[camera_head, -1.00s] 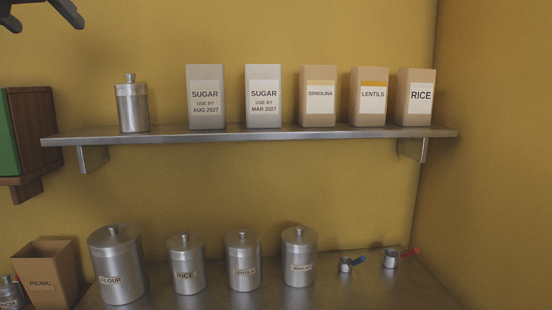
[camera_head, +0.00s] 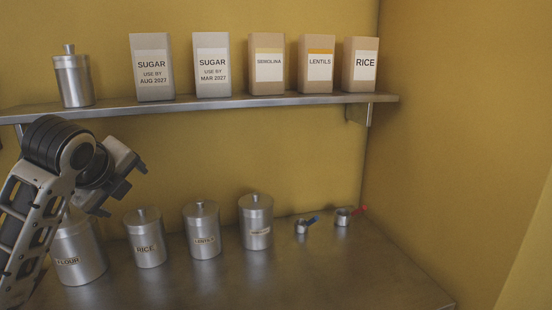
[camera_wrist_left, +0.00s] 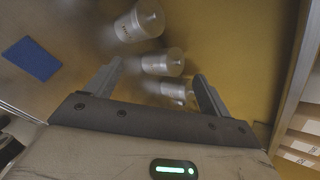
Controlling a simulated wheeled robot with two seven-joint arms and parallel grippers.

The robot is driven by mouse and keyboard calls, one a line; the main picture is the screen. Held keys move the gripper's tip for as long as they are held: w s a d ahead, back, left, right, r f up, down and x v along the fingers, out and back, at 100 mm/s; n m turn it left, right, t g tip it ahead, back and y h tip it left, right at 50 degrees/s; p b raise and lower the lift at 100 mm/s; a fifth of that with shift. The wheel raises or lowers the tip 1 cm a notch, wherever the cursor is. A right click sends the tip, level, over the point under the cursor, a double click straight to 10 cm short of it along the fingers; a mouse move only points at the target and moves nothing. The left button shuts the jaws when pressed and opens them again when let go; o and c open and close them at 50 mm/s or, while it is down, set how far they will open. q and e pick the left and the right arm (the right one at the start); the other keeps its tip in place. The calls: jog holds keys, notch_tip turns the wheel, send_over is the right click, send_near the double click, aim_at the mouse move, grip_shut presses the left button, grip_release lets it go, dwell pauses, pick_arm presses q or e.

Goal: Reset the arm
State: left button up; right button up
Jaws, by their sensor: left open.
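My left gripper (camera_head: 124,188) is in front of the left end of the canister row, below the shelf. Its two fingers are apart with nothing between them, and the arm partly covers the flour canister (camera_head: 80,255). In the left wrist view the open fingers (camera_wrist_left: 158,72) point towards several steel canisters (camera_wrist_left: 140,22), which stand beyond them. The labelled rice canister (camera_head: 148,240), another canister (camera_head: 203,232) and a third one (camera_head: 256,222) stand upright on the counter. My right gripper is not in view.
A steel shelf (camera_head: 230,102) carries a plain canister (camera_head: 74,80), two sugar bags (camera_head: 152,85), and semolina, lentils and rice bags (camera_head: 361,80). The counter's front is clear. A blue flat item (camera_wrist_left: 32,60) shows in the wrist view.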

pick_arm(q)
jog(key=s+d+f+n+g+h, duration=0.1)
jog(key=s+d+f+n, duration=0.2)
jog(key=f, duration=0.4)
jog(key=s+d+f+n+g, duration=0.1)
jog(key=s+d+f+n, duration=0.15)
jog(key=s+f, duration=0.35)
jog(key=s+d+f+n+g+h, duration=0.15)
jog(key=f+n, duration=0.25)
jog(key=f, duration=0.4)
jog(key=s+d+f+n+g, duration=0.1)
jog(key=s+f+n, duration=0.45)
jog(key=s, duration=0.45)
jog(key=s+d+f+n+g, duration=0.15)
jog(key=s+f+n, duration=0.4)
jog(key=s, duration=0.55)
jog(key=w+d+f+t+h+b, duration=0.3)
jog(key=w+d+f+t, duration=0.3)
jog(key=t, duration=0.1)
jog(key=shift+w+d+f+n+b, duration=0.2)
jog(key=shift+w+f+n+b, duration=0.1)
jog(key=shift+w+n+b, duration=0.1)
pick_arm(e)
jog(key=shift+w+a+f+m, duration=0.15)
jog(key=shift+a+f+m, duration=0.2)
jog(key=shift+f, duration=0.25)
